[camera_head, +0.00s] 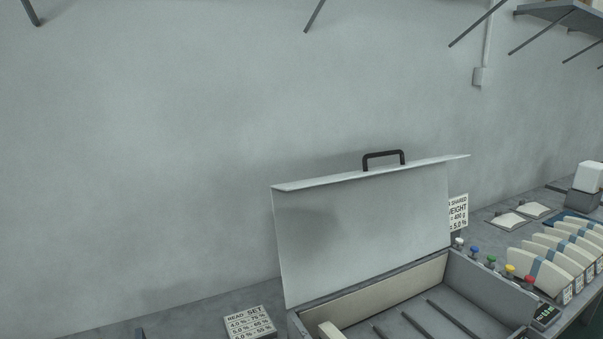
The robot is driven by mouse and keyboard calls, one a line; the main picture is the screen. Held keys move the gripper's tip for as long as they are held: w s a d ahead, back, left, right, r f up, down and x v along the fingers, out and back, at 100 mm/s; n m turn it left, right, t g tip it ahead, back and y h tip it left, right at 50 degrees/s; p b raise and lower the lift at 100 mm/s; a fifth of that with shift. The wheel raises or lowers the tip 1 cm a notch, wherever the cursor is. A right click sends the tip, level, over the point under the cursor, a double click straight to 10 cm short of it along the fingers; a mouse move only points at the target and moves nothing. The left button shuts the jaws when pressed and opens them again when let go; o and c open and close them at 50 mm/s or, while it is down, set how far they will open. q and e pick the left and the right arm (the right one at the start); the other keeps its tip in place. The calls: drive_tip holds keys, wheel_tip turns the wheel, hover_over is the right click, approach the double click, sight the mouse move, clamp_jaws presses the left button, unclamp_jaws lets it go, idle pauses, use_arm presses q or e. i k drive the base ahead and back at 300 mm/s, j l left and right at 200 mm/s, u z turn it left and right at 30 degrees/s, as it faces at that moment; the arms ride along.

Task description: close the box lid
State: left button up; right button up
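The box (450,262) stands at the bottom centre right of the head view, cut off by the lower edge. Its lid (365,232) is open and stands nearly upright at the back of the box. A black handle (383,154) sits on the lid's top edge, which has a narrow bent flange. The visible inside of the box has a cream back wall, several dark strips on its floor and a cream block (330,330) at the front left. Neither gripper can be made out in the view.
Coloured knobs (510,270) line the box's right side, near a small display (545,316). Several cream curved pieces (555,258) stand in a row at the right. A label card (250,322) lies left of the box. A small dark tip (140,332) shows at the bottom left. A wall is behind.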

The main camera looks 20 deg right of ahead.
sight(334, 232)
drive_tip(key=i+l+z, duration=0.15)
drive_tip(key=l+z, duration=0.2)
drive_tip(key=i+l+z, duration=0.3)
drive_tip(key=k+l, duration=0.1)
